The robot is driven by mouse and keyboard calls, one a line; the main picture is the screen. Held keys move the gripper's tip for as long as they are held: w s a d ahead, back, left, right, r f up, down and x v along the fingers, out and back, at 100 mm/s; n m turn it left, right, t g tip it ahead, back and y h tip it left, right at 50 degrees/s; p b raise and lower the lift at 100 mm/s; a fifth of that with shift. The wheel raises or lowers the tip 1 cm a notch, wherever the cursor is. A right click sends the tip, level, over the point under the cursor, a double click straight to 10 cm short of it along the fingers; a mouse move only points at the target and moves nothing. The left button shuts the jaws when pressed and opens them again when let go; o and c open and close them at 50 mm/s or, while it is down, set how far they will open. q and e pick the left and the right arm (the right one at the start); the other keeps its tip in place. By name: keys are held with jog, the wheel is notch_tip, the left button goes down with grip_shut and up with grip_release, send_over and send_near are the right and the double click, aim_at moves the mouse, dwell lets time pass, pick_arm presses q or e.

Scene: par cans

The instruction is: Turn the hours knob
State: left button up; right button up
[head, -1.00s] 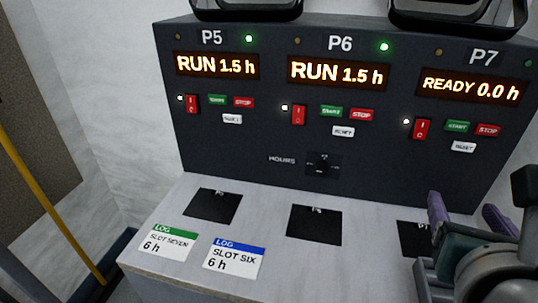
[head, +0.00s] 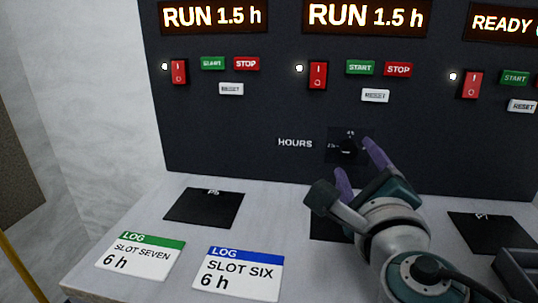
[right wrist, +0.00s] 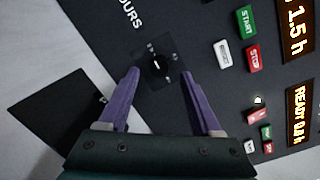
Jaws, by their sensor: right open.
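The hours knob (head: 346,147) is a small black dial on a dark square plate, beside the white word HOURS on the dark panel. It also shows in the right wrist view (right wrist: 158,64), ahead of and between the fingertips. My right gripper (head: 357,163) has purple fingers, open and empty, just short of the knob at its lower right. In the right wrist view the two fingers (right wrist: 160,72) stand apart on either side of the knob's plate. I see no contact with the knob. Part of the knob's plate is hidden behind a finger in the head view. My left gripper is not in view.
The panel (head: 240,130) carries red rocker switches (head: 318,75), green START and red STOP buttons and white RESET buttons above the knob. Two displays read RUN 1.5 h; the third reads READY. Two log cards (head: 239,274) and several black pads (head: 204,207) lie on the light shelf.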

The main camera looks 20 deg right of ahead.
aim_at(349, 149)
jog(key=shift+x, duration=1.4)
grip_shut()
